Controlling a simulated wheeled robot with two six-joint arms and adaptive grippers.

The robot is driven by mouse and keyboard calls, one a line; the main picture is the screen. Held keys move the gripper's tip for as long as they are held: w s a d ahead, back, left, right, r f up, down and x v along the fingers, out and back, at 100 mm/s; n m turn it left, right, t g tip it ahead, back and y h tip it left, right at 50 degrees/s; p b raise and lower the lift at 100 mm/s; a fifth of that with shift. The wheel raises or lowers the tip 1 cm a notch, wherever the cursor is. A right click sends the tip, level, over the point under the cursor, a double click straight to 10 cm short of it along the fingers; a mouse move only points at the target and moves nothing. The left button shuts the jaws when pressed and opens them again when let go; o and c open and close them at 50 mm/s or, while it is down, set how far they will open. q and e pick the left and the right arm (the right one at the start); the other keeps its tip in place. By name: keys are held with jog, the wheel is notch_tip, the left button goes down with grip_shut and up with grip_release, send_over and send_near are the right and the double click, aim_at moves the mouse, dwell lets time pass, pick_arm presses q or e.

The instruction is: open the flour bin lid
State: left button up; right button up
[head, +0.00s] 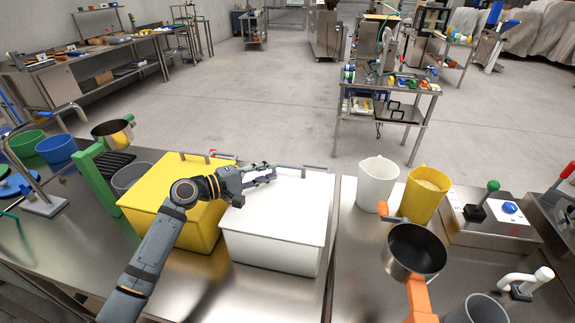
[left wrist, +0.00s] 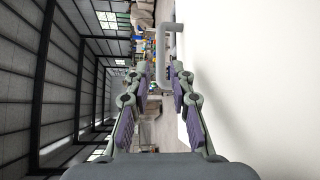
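Two lidded bins stand side by side on the steel counter, a yellow bin (head: 175,190) and a white bin (head: 272,250). Which one holds flour cannot be told. Both lids look shut. The white lid (head: 290,205) has a grey bar handle (head: 303,168) along its far edge. My left gripper (head: 272,175) is over the left part of the white lid, pointing right. In the left wrist view, its fingers (left wrist: 157,78) are apart and empty, with the handle (left wrist: 160,60) ahead of them, apart from the fingertips. The white surface fills the right side there. My right gripper is not in view.
A white pitcher (head: 377,185) and a yellow pitcher (head: 425,193) stand right of the white bin. A dark pan (head: 415,250) with an orange handle is nearer. A green stand (head: 95,175) and buckets (head: 57,150) are at left. Open floor lies beyond the counter.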

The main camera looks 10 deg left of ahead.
aim_at(285, 167)
pick_arm(q)
jog(key=p+x, duration=0.1)
jog(key=x, duration=0.6)
jog(key=shift+f, duration=0.1)
jog(key=shift+w, duration=0.1)
grip_shut()
